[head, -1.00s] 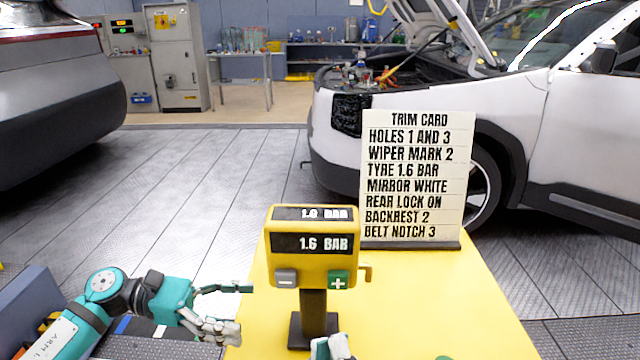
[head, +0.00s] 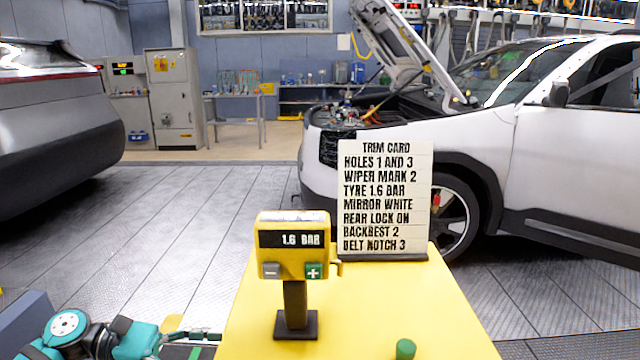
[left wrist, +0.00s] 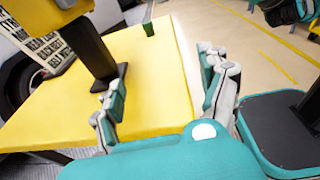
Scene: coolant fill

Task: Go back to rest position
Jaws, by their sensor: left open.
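My left arm enters the head view at the lower left. My right gripper is not in view. A yellow gauge unit (head: 293,250) stands upright on the table on a dark post and reads 1.6 BAR. It has a grey minus and a green plus button.
A trim card (head: 385,195) stands behind the gauge. A green cylinder (head: 405,349) is near the table's front, also in the left wrist view (left wrist: 148,28). A white car (head: 480,140) with raised hood is behind; a grey car (head: 60,110) is at left. Open floor lies between.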

